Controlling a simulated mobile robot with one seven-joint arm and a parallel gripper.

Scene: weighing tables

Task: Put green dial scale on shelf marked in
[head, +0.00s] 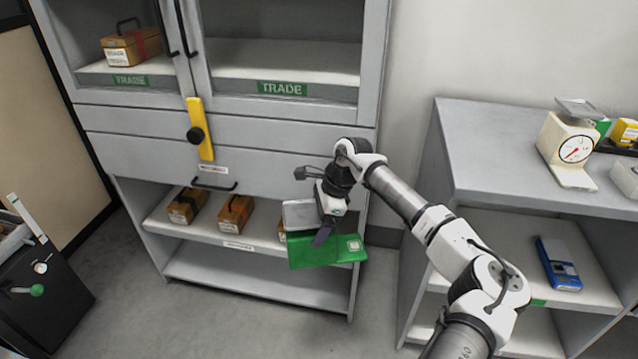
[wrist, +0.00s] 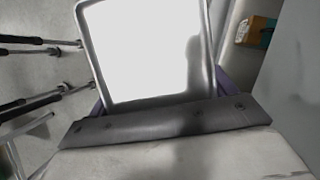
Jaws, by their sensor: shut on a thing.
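The green dial scale (head: 310,252) is in my gripper (head: 323,234), held in front of the grey cabinet's lower open shelves. Its green body shows below the fingers, with a silver pan (head: 299,213) at the upper left; its dial face is not visible. In the wrist view, a bright pan (wrist: 150,50) with a grey rim fills the middle, above a pale surface. My gripper is shut on the scale. No shelf label reading "in" can be made out; the label on the lower shelf (head: 238,245) is too small to read.
Wooden boxes (head: 235,212) stand on the cabinet's lower shelf; the shelf below (head: 250,278) looks bare. The upper shelves are marked TRADE (head: 282,89). At right, a grey table (head: 490,150) holds a cream dial scale (head: 572,148), with a blue device (head: 558,264) on its shelf.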

